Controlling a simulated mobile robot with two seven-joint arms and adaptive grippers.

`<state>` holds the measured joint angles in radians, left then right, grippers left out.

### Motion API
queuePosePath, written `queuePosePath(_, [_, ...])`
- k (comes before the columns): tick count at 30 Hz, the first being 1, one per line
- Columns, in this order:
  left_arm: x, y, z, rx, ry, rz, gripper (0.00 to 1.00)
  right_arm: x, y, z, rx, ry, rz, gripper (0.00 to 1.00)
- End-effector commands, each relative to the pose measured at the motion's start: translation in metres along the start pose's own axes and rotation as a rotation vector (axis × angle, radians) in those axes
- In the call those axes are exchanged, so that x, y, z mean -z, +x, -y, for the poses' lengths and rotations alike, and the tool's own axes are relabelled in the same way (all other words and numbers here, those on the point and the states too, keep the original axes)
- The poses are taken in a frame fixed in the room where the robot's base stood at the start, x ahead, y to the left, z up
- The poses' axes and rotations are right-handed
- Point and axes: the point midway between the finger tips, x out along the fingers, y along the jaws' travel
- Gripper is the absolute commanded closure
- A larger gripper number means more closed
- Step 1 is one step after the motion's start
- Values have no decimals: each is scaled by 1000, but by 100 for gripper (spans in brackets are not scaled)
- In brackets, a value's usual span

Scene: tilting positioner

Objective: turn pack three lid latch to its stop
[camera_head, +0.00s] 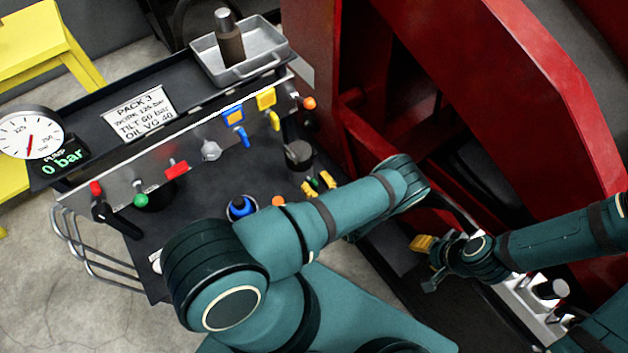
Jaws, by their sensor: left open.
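The pack three unit is a dark bench with a sign (139,112) reading PACK 3. My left arm comes in over its front, and its forearm hides part of the bench top. The yellow fingertips of my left gripper (319,187) show just past the forearm, spread apart. A small green and dark piece (315,183) shows between them; it may be the lid latch, and I cannot tell whether the fingertips touch it. A dark round cap (299,154) stands just behind. My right gripper (428,264) is at the right, away from the bench, and partly hidden.
The front panel carries a blue lever (242,137), a yellow lever (274,121), and red and green knobs. A blue knob (240,208) sits near my forearm. A gauge (30,133) reads near a 0 bar display. A metal tray (240,55) and red frame (310,40) stand behind.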

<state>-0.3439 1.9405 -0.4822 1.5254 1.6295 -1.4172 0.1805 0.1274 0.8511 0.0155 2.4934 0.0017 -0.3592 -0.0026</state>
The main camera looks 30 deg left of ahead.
Motion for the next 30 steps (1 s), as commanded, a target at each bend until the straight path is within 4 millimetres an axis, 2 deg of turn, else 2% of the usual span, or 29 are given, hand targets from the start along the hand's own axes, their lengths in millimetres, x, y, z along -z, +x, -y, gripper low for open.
queuePosePath(1, [0, 0, 0, 0, 0, 0, 52, 0, 0, 0, 0, 0, 0, 59])
queuePosePath(5, [0, 0, 0, 0, 0, 0, 98, 0, 0, 0, 0, 0, 0, 59])
queuePosePath(6, [0, 0, 0, 0, 0, 0, 100, 0, 0, 0, 0, 0, 0, 59])
queuePosePath(20, [0, 1, -1, 2, 31, 0, 100, 0, 0, 0, 0, 0, 0, 59])
queuePosePath(30, [-1, 2, -6, 3, 243, -1, 100, 0, 0, 0, 0, 0, 0, 59])
